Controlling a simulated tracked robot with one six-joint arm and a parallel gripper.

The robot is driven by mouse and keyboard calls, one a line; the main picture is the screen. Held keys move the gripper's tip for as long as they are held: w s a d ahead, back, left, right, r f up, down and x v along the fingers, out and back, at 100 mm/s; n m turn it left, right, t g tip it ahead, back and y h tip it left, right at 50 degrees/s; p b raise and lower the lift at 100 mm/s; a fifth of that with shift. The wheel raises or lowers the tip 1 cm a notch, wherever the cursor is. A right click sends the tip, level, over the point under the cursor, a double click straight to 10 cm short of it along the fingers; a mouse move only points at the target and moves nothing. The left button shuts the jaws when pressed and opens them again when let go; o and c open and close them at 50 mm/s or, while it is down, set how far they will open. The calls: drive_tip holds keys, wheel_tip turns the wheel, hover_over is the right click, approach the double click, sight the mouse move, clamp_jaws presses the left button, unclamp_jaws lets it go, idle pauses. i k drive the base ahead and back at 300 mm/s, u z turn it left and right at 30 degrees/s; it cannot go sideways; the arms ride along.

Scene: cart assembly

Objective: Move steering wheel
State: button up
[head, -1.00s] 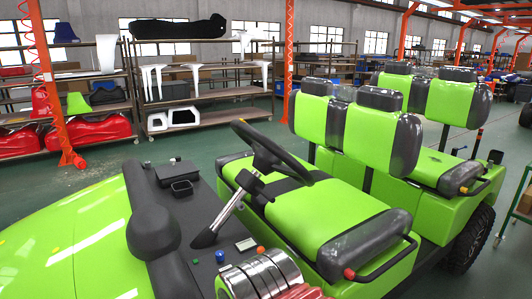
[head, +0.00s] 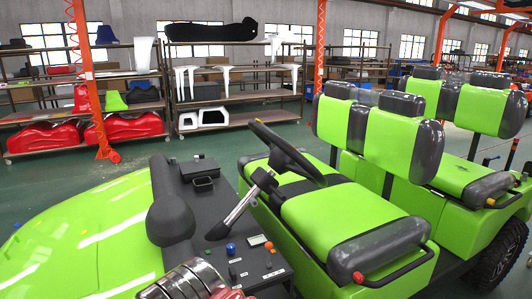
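The black steering wheel (head: 282,153) sits tilted at the top of a silver steering column (head: 241,206) on the lime-green cart, in front of the green front seat. It appears attached to the column. A silver, ribbed part with red below it, which looks like part of my arm, shows at the bottom edge, left of the column and apart from the wheel. My gripper's fingers cannot be made out in this view.
The dark dashboard (head: 204,223) carries a blue knob (head: 231,249) and small switches. The green hood (head: 85,240) lies at left, the front seat (head: 345,213) at right. Behind are orange posts (head: 83,80) and racks holding cart parts. Open floor lies between cart and racks.

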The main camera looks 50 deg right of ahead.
sight(284, 158)
drive_tip(key=u, duration=0.65)
drive_tip(key=k, duration=1.05)
drive_tip(key=z, duration=0.85)
drive_tip(key=i, duration=1)
drive_tip(key=z, duration=0.1)
